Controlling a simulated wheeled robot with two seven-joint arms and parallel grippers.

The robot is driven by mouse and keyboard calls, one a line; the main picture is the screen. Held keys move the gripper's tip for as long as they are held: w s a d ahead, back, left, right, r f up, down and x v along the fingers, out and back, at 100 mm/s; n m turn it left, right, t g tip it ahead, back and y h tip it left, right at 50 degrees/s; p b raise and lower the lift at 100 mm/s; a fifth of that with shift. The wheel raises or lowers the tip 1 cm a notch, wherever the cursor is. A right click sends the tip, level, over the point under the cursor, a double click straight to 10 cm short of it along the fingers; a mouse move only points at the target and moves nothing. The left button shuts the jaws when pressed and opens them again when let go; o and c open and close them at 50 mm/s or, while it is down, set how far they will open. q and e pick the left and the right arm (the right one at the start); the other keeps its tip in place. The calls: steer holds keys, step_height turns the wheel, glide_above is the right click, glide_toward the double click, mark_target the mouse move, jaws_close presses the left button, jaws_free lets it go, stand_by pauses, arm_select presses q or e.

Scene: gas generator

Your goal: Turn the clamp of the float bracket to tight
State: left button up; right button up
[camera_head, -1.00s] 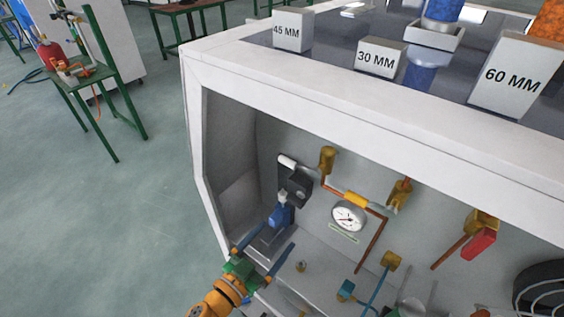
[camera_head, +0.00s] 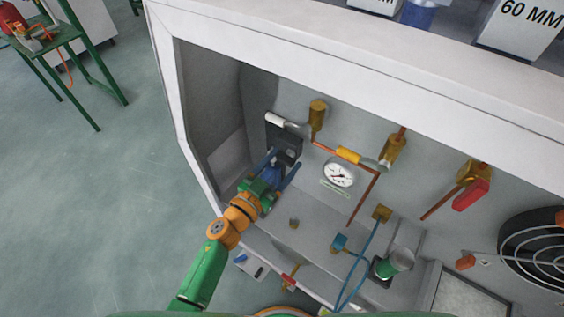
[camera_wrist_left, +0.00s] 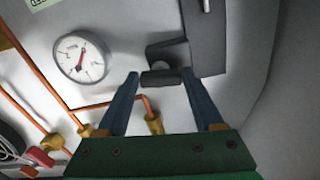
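The float bracket is a dark grey upright plate (camera_head: 283,132) on the cabinet's inner back wall, with a white cylinder (camera_head: 275,120) at its top. In the left wrist view the plate (camera_wrist_left: 205,45) has a black part sticking out sideways, which looks like the clamp (camera_wrist_left: 161,77). My right gripper is not in view.
A round gauge (camera_head: 338,174) and copper pipes (camera_head: 362,198) with brass fittings are to the right of the gripper. The cabinet's white left edge (camera_head: 190,150) is close to my left arm.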

arm_select(q)
steer(key=c, duration=0.8)
steer(key=shift+c, duration=0.2)
steer(key=shift+m, duration=0.3)
steer(key=m, duration=0.3)
steer(key=shift+m, duration=0.3)
steer(key=m, duration=0.3)
steer(key=shift+m+b, duration=0.3)
steer(key=m, duration=0.4)
steer(key=shift+b, duration=0.35)
steer(key=shift+m+b, duration=0.35)
steer(key=shift+m, duration=1.75)
